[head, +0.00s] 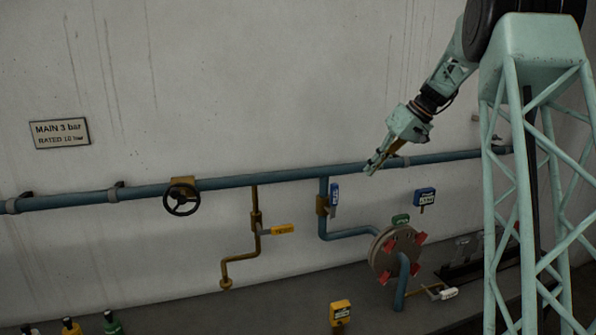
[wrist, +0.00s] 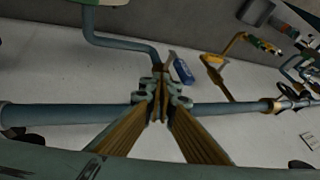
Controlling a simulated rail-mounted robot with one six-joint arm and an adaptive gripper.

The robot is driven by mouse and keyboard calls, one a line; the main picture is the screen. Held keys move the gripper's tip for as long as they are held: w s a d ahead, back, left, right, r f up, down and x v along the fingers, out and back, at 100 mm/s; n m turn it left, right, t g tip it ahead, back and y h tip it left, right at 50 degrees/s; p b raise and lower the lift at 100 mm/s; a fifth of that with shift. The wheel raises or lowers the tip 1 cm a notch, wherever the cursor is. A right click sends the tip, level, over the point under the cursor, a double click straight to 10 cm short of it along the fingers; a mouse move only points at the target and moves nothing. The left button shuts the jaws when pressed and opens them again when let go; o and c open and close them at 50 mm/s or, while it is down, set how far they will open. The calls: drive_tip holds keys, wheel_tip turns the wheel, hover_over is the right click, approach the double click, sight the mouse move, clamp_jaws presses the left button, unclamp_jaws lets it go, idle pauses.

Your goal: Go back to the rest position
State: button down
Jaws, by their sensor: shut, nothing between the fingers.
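My gripper (head: 372,167) is at the end of the pale green arm, right of centre in the head view, in front of the blue main pipe (head: 270,176). It points down and to the left. In the wrist view, the two brown fingers of my gripper (wrist: 161,92) meet at their tips, shut with nothing between them. The blue pipe runs behind them in the wrist view (wrist: 70,115). Whether the fingertips touch the pipe I cannot tell.
A black handwheel (head: 181,200) and a yellow-handled valve (head: 282,230) are further left. A round flange (head: 393,252) with red tabs stands lower right. The wall above the pipe is mostly clear.

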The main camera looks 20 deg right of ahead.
drive_tip(key=shift+a, duration=0.1)
drive_tip(key=s+a+r+m+g+h+b, duration=0.1)
drive_tip(key=s+a+r+b, duration=0.15)
drive_tip(key=s+a, duration=1.1)
drive_tip(key=s+a+r+h+b, duration=0.2)
drive_tip(key=s+a+b, duration=0.1)
drive_tip(key=s+a, duration=1.05)
drive_tip(key=s+a+f+b, duration=0.1)
drive_tip(key=s+f, duration=0.3)
drive_tip(key=s, duration=0.7)
drive_tip(key=s+a+f+h+b, duration=0.1)
drive_tip(key=s+f, duration=0.4)
drive_tip(key=s, duration=0.6)
drive_tip(key=s+a+f+m+b, duration=0.1)
drive_tip(key=s+f+b, duration=0.2)
drive_tip(key=s, duration=0.9)
drive_tip(key=shift+a+f+h, duration=0.35)
drive_tip(key=shift+f+h, duration=0.05)
drive_tip(key=shift+f, duration=0.4)
